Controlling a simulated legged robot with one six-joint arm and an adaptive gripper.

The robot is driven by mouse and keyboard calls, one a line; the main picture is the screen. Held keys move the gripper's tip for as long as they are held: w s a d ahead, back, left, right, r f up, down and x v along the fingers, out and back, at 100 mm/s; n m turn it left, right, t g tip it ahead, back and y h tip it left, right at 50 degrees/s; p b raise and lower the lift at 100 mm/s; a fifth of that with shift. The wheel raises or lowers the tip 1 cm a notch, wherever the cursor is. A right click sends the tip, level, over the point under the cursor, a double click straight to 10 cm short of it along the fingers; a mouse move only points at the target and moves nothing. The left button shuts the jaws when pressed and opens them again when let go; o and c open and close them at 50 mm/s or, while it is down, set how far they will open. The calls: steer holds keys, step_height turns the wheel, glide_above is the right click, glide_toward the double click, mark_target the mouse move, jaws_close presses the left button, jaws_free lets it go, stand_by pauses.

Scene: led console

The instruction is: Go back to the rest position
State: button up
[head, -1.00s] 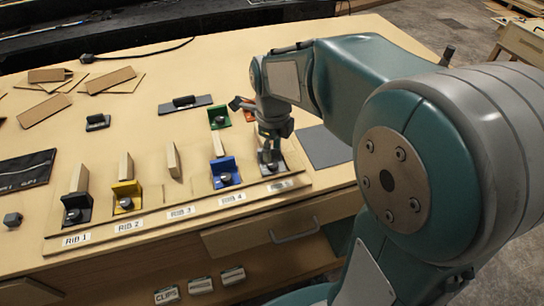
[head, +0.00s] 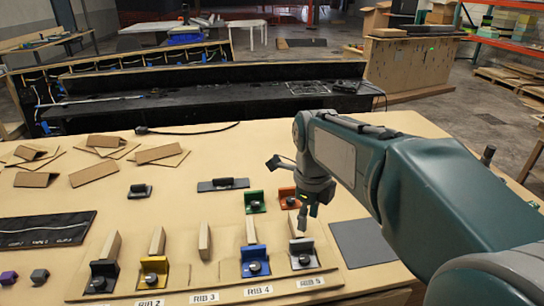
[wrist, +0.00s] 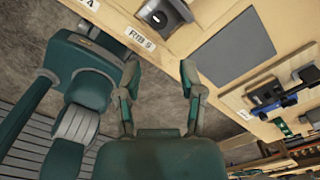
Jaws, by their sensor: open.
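My gripper (head: 306,212) hangs above and behind the grey clip (head: 303,262) at the RIB 5 place on the board, clear of its knob. In the wrist view my gripper (wrist: 158,80) shows two spread fingers with nothing between them. The grey clip also shows at the top of the wrist view (wrist: 163,14), beyond the fingertips. My arm reaches in from the right of the head view.
A blue clip (head: 254,262), yellow clip (head: 153,272) and black clip (head: 102,276) stand on the board. Green (head: 254,202) and orange (head: 289,197) clips sit behind. A flat grey pad (head: 363,243) lies to the right. Cardboard pieces (head: 93,175) lie at the left.

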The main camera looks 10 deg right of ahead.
steer(key=s+n+t, duration=0.5)
steer(key=s+n, duration=1)
steer(key=n, duration=1.2)
steer(key=shift+f+t, duration=0.3)
steer(key=shift+f, duration=0.1)
